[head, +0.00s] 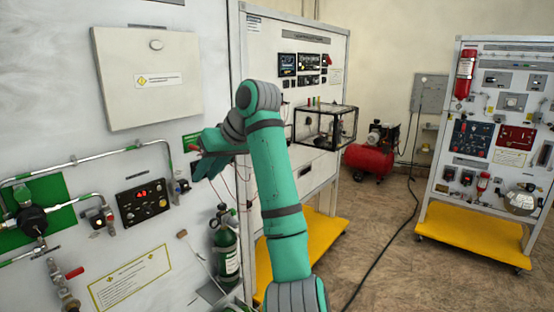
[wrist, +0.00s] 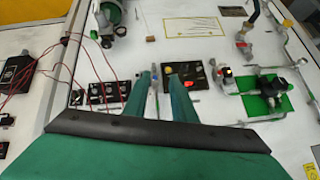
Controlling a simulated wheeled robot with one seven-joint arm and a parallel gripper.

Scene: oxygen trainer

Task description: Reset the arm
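My green arm reaches up and to the left in the head view, and its wrist bends toward the left trainer panel (head: 200,90). My gripper (head: 198,160) is close to that panel, below the white cabinet door (head: 150,75) and right of the black control box (head: 143,202). In the wrist view my gripper (wrist: 158,76) shows two green fingers with a gap between them. A small blue and white fitting shows in the gap; it looks to be behind the fingers, on the panel. I see nothing held. Whether a finger touches the panel cannot be told.
A green gas cylinder (head: 226,245) stands below my gripper. Thin red wires hang near it and show in the wrist view. Pipes and a valve (head: 30,220) stick out at left. A red compressor (head: 371,160) stands behind; open floor (head: 375,225) lies right of my arm.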

